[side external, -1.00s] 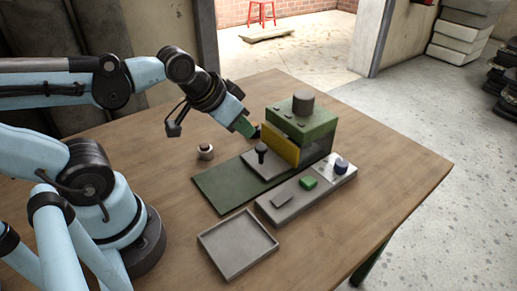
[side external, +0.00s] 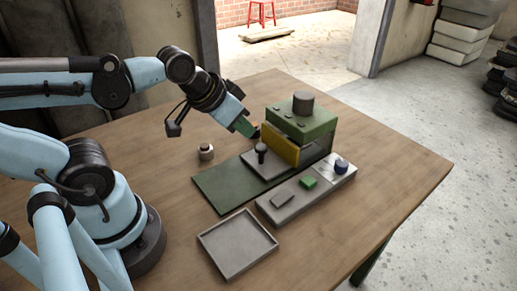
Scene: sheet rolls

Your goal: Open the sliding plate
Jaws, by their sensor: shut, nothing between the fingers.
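The machine has a green upper housing (side external: 303,121) with a dark round cap on top and a yellow panel (side external: 280,147) on its front-left side. A grey sliding plate (side external: 268,168) with an upright black knob (side external: 262,152) lies on the green base (side external: 222,190), in front of the yellow panel. My gripper (side external: 255,133) is shut and empty, just behind and left of the yellow panel and up from the knob. Its tip looks close to the housing; I cannot tell whether it touches.
A grey control strip (side external: 290,202) with a green button (side external: 309,183) and a round knob (side external: 341,165) runs along the machine's front. An empty grey tray (side external: 237,272) lies nearer the camera. A small metal cylinder (side external: 206,152) stands to the left. The wooden table (side external: 360,205) is clear at right.

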